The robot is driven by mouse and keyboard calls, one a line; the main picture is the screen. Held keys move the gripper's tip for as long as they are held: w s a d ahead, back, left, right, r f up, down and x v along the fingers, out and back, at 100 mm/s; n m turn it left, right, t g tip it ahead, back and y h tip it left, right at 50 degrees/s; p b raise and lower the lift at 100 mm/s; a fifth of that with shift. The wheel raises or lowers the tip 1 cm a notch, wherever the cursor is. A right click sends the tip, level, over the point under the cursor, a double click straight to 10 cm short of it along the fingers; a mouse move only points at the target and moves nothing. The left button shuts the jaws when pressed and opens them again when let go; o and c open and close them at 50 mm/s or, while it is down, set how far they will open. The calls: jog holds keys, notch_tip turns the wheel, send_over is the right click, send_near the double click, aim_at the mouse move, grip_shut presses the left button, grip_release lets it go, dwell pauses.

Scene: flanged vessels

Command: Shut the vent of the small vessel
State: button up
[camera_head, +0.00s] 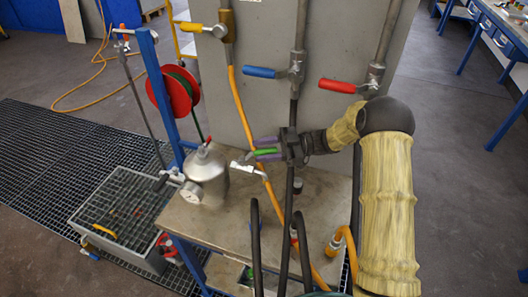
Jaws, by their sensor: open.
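The small vessel (207,177) is a grey metal pot with a domed lid, standing on the left of the metal worktop. A red-tipped fitting (206,141) rises from its top. A valve with a silver body (247,168) sits at its right side. A green lever handle (265,151) shows above that valve, between the fingers of my gripper (268,149). My gripper comes in from the right and is open, with its purple-grey fingers above and below the green lever. I cannot tell whether they touch it. Which fitting is the vent is not marked.
A grey panel behind carries pipes with yellow (192,27), blue (259,72) and red (337,86) lever valves. Dark hoses (285,240) stand in front of the worktop (232,222). A red hose reel (174,92) and a grated bin (120,215) are at left.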

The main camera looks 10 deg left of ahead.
aim_at(264, 150)
notch_tip(264, 150, up, 9)
jog(key=shift+r+b, duration=0.1)
jog(key=shift+b, duration=0.3)
jog(key=c, duration=0.6)
jog(key=shift+w+a+r+m+t, duration=0.1)
jog(key=shift+w+a+m+t, duration=0.15)
jog(key=shift+t, duration=0.25)
grip_shut()
jog(key=w+d+m+t+h, duration=0.75)
jog(key=m+t, duration=0.45)
jog(key=t, duration=0.4)
jog(key=s+d+f+m+h, duration=0.1)
jog(key=d+m+h, duration=0.25)
jog(key=d, duration=0.35)
jog(key=s+d+f+m+g+h, duration=0.3)
jog(key=s+d+f+m+h, duration=0.2)
jog(key=s+d, duration=0.4)
jog(key=s+f+m+g, duration=0.1)
jog(key=s+f+g, duration=0.1)
jog(key=s, duration=0.6)
jog(key=s+d+f+m+g+h, duration=0.1)
jog(key=s+f+m+g, duration=0.1)
jog(key=s, duration=0.7)
jog(key=shift+d+g, duration=0.15)
jog(key=shift+g, duration=0.45)
